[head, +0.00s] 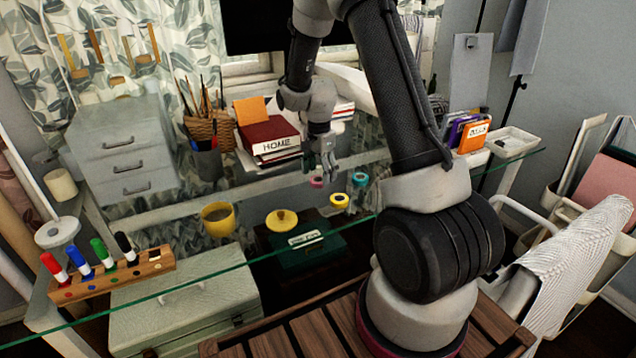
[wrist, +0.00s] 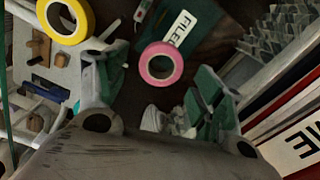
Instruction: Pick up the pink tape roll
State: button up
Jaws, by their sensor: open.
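The pink tape roll (head: 317,182) lies on the glass desk in the head view, just below and left of my gripper (head: 325,170). In the wrist view the pink tape roll (wrist: 161,48) shows as a flat ring between the two spread fingers of my gripper (wrist: 165,85), a little beyond their tips. The gripper is open with nothing between its fingers; no contact with the roll is visible. A yellow tape roll (head: 339,201) lies to the right and nearer the camera, and also shows at upper left in the wrist view (wrist: 84,20).
A blue tape roll (head: 360,179) lies right of the pink one. Books marked HOME (head: 272,138) stand behind to the left. A yellow mug (head: 217,220) and marker holder (head: 120,276) are farther left. A green labelled box (head: 305,252) shows below the glass.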

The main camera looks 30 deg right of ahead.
jog(key=shift+f, duration=0.9)
jog(key=c, duration=0.9)
jog(key=shift+c, duration=0.2)
